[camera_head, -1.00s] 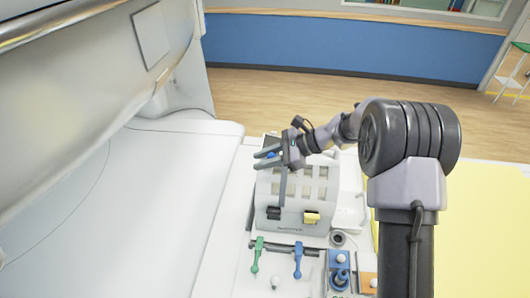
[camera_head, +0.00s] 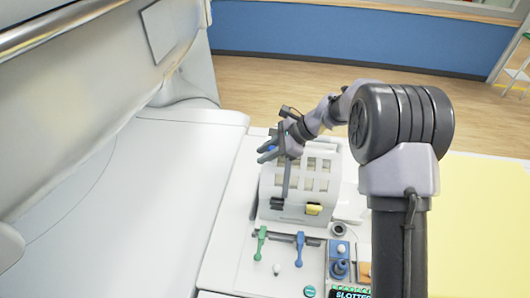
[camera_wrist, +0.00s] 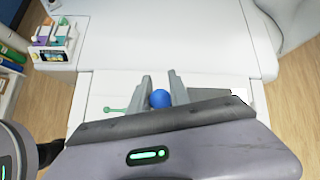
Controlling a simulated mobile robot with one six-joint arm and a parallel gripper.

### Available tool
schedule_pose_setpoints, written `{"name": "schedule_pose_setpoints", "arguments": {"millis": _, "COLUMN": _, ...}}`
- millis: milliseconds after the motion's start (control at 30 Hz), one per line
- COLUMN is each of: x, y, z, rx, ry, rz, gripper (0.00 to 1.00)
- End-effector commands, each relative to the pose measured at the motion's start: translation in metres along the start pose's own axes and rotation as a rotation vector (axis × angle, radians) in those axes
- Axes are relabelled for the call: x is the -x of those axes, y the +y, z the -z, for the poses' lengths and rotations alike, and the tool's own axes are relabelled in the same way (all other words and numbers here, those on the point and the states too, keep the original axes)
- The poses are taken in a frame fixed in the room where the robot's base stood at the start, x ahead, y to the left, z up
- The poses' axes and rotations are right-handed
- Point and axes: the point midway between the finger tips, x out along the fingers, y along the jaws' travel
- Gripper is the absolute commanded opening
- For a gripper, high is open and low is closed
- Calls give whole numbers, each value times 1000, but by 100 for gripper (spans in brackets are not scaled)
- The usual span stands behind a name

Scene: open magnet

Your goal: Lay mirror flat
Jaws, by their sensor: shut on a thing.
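My gripper (camera_head: 266,153) is at the upper left of a white upright panel unit (camera_head: 325,185) with several window-like openings. In the wrist view my gripper (camera_wrist: 161,84) has its two grey fingers closed on either side of a blue ball-shaped knob (camera_wrist: 160,98). Some of the blue knob (camera_head: 273,149) shows between the fingers in the head view. A dark grey upright bar (camera_head: 285,180) runs down the panel's left part below my gripper. I cannot tell what the knob is attached to. I cannot make out a mirror for certain in either view.
A yellow block (camera_head: 314,209) sits low on the panel. Green (camera_head: 261,243) and blue (camera_head: 300,246) handles lie in front of it, beside a blue knobbed block (camera_head: 339,262). A large white bed surface (camera_head: 130,200) lies left, under the magnet housing (camera_head: 90,80). A yellow surface (camera_head: 480,220) lies right.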

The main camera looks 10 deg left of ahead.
Motion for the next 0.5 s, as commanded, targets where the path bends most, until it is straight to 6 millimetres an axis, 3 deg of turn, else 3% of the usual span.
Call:
{"name": "schedule_pose_setpoints", "arguments": {"millis": 33, "x": 0, "y": 0, "z": 0, "rx": 1, "ry": 0, "rz": 0, "gripper": 27}}
{"name": "schedule_pose_setpoints", "arguments": {"millis": 133, "x": 0, "y": 0, "z": 0, "rx": 1, "ry": 0, "rz": 0, "gripper": 44}}
{"name": "schedule_pose_setpoints", "arguments": {"millis": 500, "x": 6, "y": 0, "z": 0, "rx": 1, "ry": 0, "rz": 1, "gripper": 44}}
